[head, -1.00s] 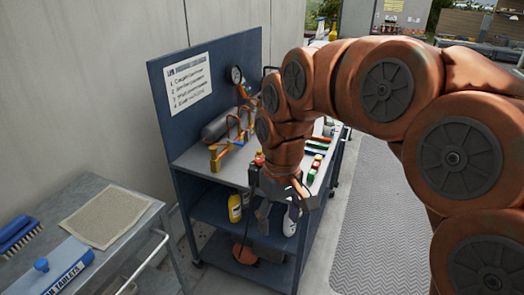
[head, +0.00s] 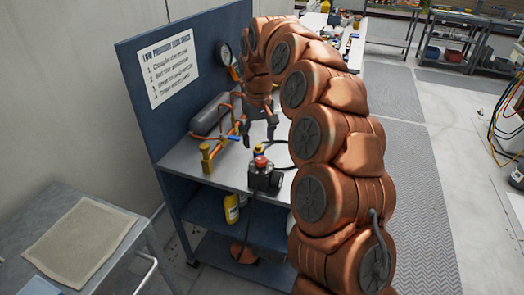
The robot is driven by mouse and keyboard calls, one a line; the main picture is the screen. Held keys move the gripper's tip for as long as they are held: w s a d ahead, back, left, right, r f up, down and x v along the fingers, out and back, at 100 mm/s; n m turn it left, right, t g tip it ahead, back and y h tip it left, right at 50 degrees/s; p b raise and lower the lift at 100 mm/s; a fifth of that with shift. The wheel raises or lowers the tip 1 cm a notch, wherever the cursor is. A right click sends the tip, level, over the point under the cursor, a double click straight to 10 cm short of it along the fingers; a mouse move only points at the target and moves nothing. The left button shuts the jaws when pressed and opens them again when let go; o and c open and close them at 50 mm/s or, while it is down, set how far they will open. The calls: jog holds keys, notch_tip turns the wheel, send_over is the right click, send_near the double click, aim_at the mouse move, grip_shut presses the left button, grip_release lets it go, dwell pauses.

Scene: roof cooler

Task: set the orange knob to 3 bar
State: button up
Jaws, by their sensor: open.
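A round white-faced gauge (head: 224,54) stands at the blue back panel, its reading too small to make out. An orange part (head: 235,73) shows just below it, partly hidden by my arm; I cannot tell whether it is the knob. My gripper (head: 259,138) points down over the bench top, in front of and to the right of the gauge. Its fingers are apart with nothing seen between them. Orange piping (head: 226,137) with a brass-coloured fitting (head: 206,157) lies to its left, beside a grey cylinder (head: 211,116).
A black device with a red top (head: 263,175) stands at the bench's front edge, close below my gripper. A printed sign (head: 170,68) is on the panel (head: 137,100). A grey side table with a beige mat (head: 80,240) is at the left.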

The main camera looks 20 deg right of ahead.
aim_at(261, 159)
jog(key=shift+w, duration=0.15)
jog(key=shift+d+f, duration=0.35)
jog(key=shift+f, duration=0.3)
notch_tip(261, 159, down, 6)
jog(key=shift+f+p, duration=0.25)
jog(key=shift+p, duration=0.5)
jog(key=shift+c, duration=0.3)
jog(key=c, duration=1.1)
